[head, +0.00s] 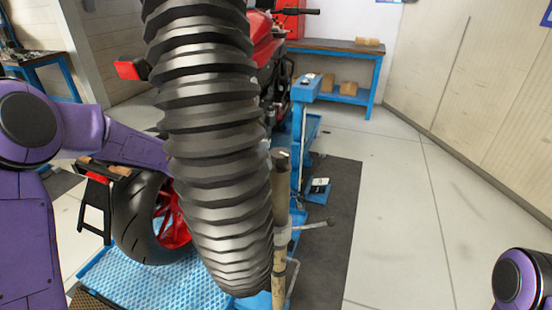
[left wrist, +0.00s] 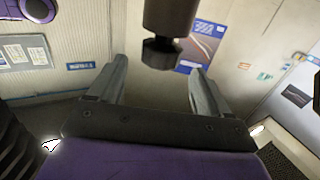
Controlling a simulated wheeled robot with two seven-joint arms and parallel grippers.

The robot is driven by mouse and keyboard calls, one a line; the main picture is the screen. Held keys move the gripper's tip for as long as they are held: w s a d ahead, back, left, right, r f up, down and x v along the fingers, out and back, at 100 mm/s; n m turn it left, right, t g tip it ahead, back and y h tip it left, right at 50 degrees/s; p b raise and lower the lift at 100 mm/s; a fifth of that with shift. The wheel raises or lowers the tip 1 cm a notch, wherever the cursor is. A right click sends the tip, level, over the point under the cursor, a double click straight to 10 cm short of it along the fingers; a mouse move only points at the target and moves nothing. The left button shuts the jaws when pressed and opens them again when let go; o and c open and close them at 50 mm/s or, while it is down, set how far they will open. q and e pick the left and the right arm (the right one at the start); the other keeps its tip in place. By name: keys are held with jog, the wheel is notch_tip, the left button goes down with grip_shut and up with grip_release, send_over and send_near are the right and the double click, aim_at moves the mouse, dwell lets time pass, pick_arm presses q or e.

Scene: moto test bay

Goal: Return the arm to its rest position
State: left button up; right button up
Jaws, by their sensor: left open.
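My left arm (head: 120,143), purple, comes in from the left in the head view and passes behind a large black ribbed hose. The hose (head: 210,130) hides its far end, so I cannot make out the left gripper there. In the left wrist view my left gripper (left wrist: 157,88) has its two grey fingers wide apart, with nothing held. A dark cylinder with a knob-like end (left wrist: 165,50) shows between and beyond the fingers; I cannot tell its distance. A part of my right arm (head: 518,282) shows at the lower right corner, without its gripper.
A red motorcycle (head: 268,50) stands behind the hose. A wheel (head: 150,218) is over a blue platform (head: 135,285). A blue post (head: 299,130) and a tan pole (head: 279,200) stand right of the hose. A blue bench (head: 345,48) is behind. The floor at right is clear.

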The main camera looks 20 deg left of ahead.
pick_arm(q)
jog(key=shift+v, duration=1.1)
